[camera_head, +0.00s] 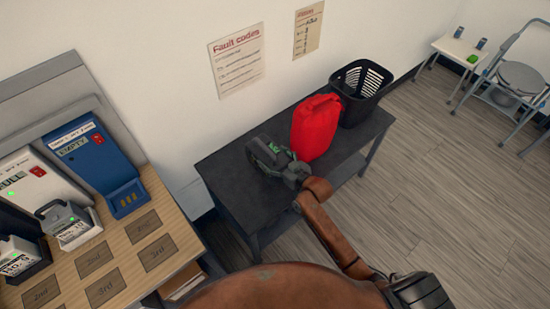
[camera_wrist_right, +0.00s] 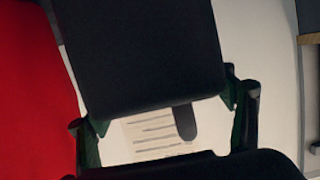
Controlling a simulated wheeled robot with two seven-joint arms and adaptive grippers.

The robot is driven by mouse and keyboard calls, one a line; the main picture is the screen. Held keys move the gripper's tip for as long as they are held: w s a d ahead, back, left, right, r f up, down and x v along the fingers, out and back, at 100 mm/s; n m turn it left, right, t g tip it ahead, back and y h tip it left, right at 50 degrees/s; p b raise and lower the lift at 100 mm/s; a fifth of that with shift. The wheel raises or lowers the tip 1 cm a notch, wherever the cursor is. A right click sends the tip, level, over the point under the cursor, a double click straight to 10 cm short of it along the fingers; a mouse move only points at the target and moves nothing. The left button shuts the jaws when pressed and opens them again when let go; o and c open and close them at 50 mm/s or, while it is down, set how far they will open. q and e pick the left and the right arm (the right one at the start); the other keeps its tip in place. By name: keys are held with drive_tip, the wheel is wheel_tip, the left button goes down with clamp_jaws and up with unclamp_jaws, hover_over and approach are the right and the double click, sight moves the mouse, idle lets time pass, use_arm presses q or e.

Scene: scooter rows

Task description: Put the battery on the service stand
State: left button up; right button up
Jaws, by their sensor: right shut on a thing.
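My right gripper (camera_head: 272,153) is over the dark table and shut on the battery (camera_head: 258,158), a dark block. In the right wrist view the dark block (camera_wrist_right: 150,50) sits between the two green-and-black fingers (camera_wrist_right: 165,118). The gripper hides part of the battery in the head view, and I cannot tell whether it touches the tabletop. No label marks the service stand; the dark table (camera_head: 232,187) under the gripper may be it. My left gripper is not in view.
A red jerrycan (camera_head: 315,127) stands close right of the gripper, with a black basket (camera_head: 361,90) behind it. At left, a wooden counter (camera_head: 122,241) holds chargers, including an empty blue one (camera_head: 98,160), and grey batteries (camera_head: 65,221). A white stool (camera_head: 460,48) stands far right.

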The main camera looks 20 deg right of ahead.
drive_tip(key=shift+w+a+f+b, duration=0.1)
drive_tip(key=shift+f+b, duration=0.1)
drive_tip(key=shift+f, duration=0.3)
drive_tip(key=shift+w+d+f+b, duration=0.1)
drive_tip(key=shift+f+b, duration=0.15)
drive_tip(key=shift+f, duration=0.3)
drive_tip(key=shift+w+a+f+b, duration=0.1)
drive_tip(key=shift+f+b, duration=0.1)
drive_tip(key=shift+f, duration=0.3)
drive_tip(key=shift+r, duration=0.1)
drive_tip(key=o, duration=2.1)
drive_tip(key=shift+s+f, duration=0.15)
drive_tip(key=shift+f, duration=0.2)
drive_tip(key=shift+c, duration=0.2)
drive_tip(key=p+v, duration=0.2)
drive_tip(key=v, duration=1)
